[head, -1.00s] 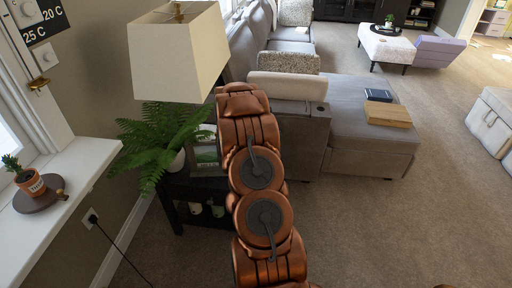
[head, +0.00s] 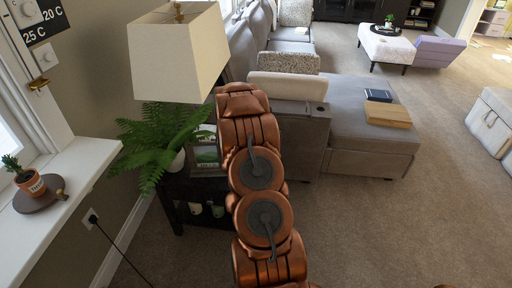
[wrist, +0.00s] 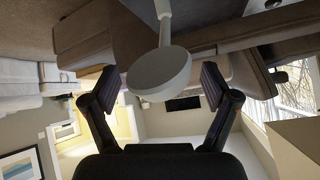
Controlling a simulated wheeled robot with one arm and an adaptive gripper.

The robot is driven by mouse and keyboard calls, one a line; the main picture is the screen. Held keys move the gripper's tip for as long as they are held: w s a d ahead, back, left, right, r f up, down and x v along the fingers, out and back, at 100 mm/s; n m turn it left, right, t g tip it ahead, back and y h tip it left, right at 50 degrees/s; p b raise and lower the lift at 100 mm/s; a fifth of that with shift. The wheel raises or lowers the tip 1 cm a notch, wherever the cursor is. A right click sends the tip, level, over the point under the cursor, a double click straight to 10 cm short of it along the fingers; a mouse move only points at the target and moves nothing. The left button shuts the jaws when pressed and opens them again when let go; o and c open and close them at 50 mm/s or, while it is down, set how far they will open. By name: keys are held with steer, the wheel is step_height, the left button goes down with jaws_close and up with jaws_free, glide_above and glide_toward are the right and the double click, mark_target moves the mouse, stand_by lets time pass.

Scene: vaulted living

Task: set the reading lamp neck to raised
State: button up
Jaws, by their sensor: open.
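A pale round disc (wrist: 160,76) on a thin stem shows in the wrist view, and looks like the reading lamp's head and neck. It appears between the two fingers of my gripper (wrist: 158,84), with a gap on each side. My gripper is open and I see no contact; the depth between disc and fingers is hard to tell. The wrist picture looks upside down. In the head view my own arm covers the gripper, and the reading lamp is not visible there.
A lamp with a cream shade (head: 178,55), a fern (head: 160,140) and a picture frame (head: 205,150) stand by a dark side table (head: 176,190). A grey sofa (head: 350,140) lies beyond my arm. A windowsill (head: 75,180) is at left; carpet (head: 400,230) at right is clear.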

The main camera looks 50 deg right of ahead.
steer(key=v, duration=1.2)
steer(key=shift+w, duration=0.1)
